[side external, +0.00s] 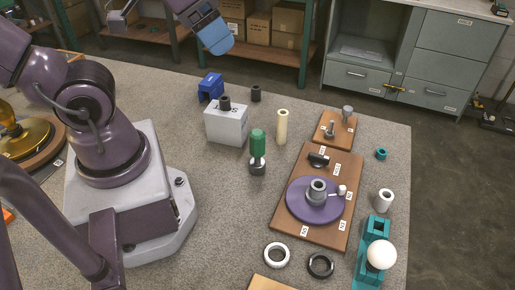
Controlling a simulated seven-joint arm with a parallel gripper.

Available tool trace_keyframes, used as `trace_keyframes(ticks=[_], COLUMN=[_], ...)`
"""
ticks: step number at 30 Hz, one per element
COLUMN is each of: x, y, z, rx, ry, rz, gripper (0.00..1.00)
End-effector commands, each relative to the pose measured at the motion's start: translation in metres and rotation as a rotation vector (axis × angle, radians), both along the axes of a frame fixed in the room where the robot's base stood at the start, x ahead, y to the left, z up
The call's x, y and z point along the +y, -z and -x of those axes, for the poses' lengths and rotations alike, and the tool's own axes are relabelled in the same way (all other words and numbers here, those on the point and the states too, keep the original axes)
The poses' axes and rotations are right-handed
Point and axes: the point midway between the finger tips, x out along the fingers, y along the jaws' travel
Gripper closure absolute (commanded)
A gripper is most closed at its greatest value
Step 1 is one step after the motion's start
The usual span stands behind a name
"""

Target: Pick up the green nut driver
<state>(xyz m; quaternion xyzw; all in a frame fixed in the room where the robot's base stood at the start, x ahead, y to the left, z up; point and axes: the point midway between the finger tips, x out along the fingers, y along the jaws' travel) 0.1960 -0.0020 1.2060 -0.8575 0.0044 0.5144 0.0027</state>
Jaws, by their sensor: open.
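The green nut driver (257,144) stands upright on the grey work surface, near the middle of the side external view. Its green handle is on top, and a grey metal part shows below it. My gripper (215,38) is the blue end of my arm at the top of the view, above and to the left of the nut driver in the picture. It is open, well apart from the nut driver, and holds nothing that I can see. Its fingers are too small to make out clearly.
A grey box (228,126) stands just left of the nut driver, with a blue part (210,87) behind. A cream cylinder (282,127) is close on the right. A wooden board (290,225) with a purple disc (300,205) lies further right. The surface in front is clear.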

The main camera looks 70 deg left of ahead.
Motion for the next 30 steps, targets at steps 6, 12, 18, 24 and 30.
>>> trace_keyframes(ticks=[6, 12, 18, 24, 30], x=[-0.024, -0.047, -0.064, -0.074, -0.077], y=[0.036, 0.081, 0.13, 0.182, 0.234], z=[-0.013, -0.03, -0.038, -0.041, -0.043], rx=[0.192, 0.459, 0.73, 0.991, 1.233], ry=[0.115, 0.282, 0.463, 0.647, 0.818], rz=[-0.017, -0.141, -0.337, -0.59, -0.903], gripper=[0.33, 0.33, 0.33, 0.33, 0.33])
